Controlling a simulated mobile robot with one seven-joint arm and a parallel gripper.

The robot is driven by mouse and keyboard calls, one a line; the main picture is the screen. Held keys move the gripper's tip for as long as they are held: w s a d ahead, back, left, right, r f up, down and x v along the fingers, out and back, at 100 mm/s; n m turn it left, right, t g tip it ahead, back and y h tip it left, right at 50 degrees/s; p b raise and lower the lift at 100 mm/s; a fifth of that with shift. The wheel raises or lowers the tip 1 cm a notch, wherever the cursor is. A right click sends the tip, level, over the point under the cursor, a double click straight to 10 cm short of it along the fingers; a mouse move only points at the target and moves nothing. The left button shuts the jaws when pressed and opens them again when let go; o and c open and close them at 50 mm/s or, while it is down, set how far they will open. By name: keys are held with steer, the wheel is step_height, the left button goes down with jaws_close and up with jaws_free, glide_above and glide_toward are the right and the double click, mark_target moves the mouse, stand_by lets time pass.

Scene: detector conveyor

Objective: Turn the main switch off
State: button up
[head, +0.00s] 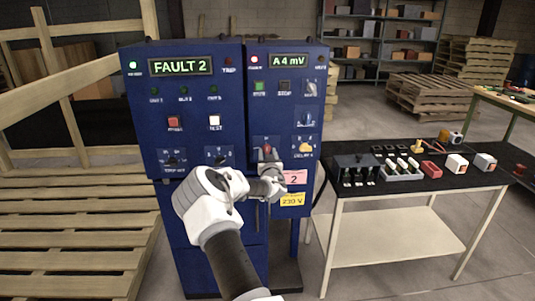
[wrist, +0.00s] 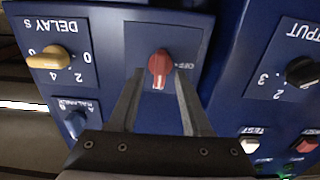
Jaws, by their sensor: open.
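In the head view my gripper (head: 267,157) is at the lower right panel of the blue cabinet (head: 228,105), partly covering the red knob (head: 267,148).
A yellow delay knob (wrist: 50,58), a blue knob (wrist: 76,122) and a black output knob (wrist: 302,71) sit near the switch. A dark-topped table (head: 420,182) with parts stands right of the cabinet. Wooden pallets (head: 80,225) lie at left.

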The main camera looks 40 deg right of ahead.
steer(key=shift+w+d, duration=0.15)
steer(key=shift+w, duration=0.1)
jaws_close()
